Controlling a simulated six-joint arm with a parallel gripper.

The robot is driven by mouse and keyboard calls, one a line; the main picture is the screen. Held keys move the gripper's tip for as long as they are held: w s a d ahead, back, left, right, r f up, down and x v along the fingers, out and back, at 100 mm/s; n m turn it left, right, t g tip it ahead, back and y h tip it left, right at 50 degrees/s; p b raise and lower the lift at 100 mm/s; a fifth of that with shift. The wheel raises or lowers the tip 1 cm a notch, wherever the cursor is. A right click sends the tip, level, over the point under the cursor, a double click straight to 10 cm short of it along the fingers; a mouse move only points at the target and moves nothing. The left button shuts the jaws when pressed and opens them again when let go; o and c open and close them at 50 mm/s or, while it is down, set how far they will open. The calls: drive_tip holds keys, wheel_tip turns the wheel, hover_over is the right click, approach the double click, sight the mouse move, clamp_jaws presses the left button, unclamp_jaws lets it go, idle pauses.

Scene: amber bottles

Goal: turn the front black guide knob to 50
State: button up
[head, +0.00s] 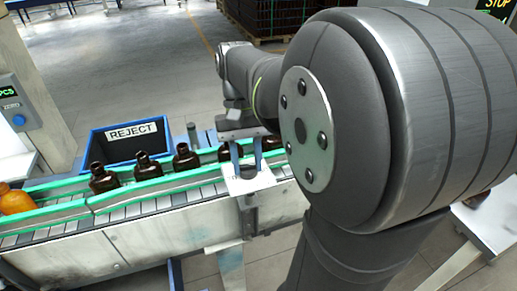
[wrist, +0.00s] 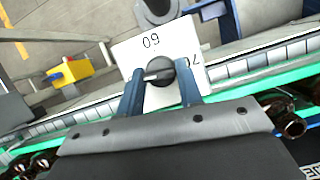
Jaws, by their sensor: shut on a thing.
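The black guide knob (wrist: 161,68) sits on a white dial plate (wrist: 128,52) in the wrist view. The plate carries a number that looks like 60 beyond the knob and part of another, perhaps 70, at its right. A pale mark on the knob points to the left; the number there is hidden or not legible. My gripper (wrist: 162,79) has its two blue fingers on either side of the knob, shut on it. In the head view my gripper (head: 248,166) reaches down onto the white plate (head: 262,181) at the conveyor's near side; the knob is mostly hidden there.
Amber bottles (head: 147,168) stand on the conveyor between green guide rails (head: 65,188). An orange bottle (head: 15,201) is at the far left. A blue REJECT bin (head: 98,143) stands behind. A post with a blue button (head: 19,119) is at the left.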

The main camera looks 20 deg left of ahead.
drive_tip(key=shift+n, duration=0.7)
drive_tip(key=o, duration=1)
drive_tip(key=v, duration=0.7)
drive_tip(key=shift+a+r, duration=0.2)
